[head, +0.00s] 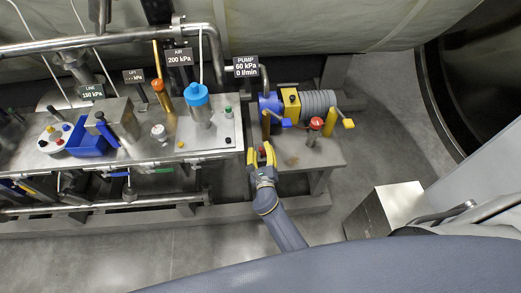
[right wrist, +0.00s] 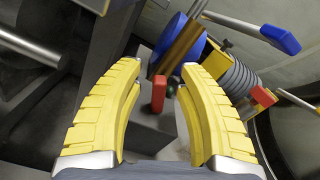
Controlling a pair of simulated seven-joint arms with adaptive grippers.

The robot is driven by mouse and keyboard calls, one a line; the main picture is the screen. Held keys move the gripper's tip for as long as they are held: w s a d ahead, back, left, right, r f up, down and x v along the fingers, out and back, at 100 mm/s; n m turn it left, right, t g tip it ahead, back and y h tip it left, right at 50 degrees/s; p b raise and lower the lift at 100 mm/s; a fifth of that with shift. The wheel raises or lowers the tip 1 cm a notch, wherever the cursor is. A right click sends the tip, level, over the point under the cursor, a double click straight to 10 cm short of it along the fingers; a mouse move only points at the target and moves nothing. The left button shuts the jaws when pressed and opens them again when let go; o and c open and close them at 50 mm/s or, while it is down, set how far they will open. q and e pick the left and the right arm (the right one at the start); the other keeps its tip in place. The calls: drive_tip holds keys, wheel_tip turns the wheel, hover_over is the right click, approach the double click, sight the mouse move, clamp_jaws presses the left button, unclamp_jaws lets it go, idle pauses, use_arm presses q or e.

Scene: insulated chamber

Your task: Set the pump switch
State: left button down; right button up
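The pump (head: 318,103) is at the right of the bench in the head view, with a blue disc, a yellow block and a grey ribbed body. Its black sign (head: 246,67) reads PUMP, 60 kPa, 0 l/min. My right gripper (head: 262,157) is at the bench's front edge, left of and in front of the pump. In the right wrist view its yellow fingers are spread wide with nothing held. A small red lever (right wrist: 158,93), seemingly the switch, shows beyond and between the fingertips, apart from them, with a dark green spot beside it. My left gripper is not in view.
Blue-ended handles (head: 285,122) and a red knob (head: 316,123) stand close to the pump. A blue-capped cylinder (head: 197,95) and a blue tray (head: 88,138) are on the bench to the left. A metal box (head: 385,210) stands at the right. The floor in front is clear.

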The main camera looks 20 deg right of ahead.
clamp_jaws()
drive_tip(key=shift+d+m, duration=0.1)
drive_tip(key=shift+m, duration=0.2)
drive_tip(key=m, duration=0.1)
drive_tip(key=d+m, duration=0.1)
drive_tip(key=m, duration=0.2)
drive_tip(key=shift+s+d+r+m, duration=0.15)
drive_tip(key=shift+d+r+m, duration=0.05)
drive_tip(key=shift+d+m, duration=0.15)
drive_tip(key=shift+s+d+f+m, duration=0.1)
drive_tip(key=shift+d+m, duration=0.35)
drive_tip(key=shift+m, duration=0.75)
drive_tip(key=shift+d+f+m, duration=0.1)
drive_tip(key=shift+d+m, duration=0.35)
drive_tip(key=shift+m, duration=0.7)
drive_tip(key=shift+o, duration=0.2)
unclamp_jaws()
drive_tip(key=s+a, duration=0.1)
drive_tip(key=s, duration=1.1)
drive_tip(key=shift+a, duration=0.4)
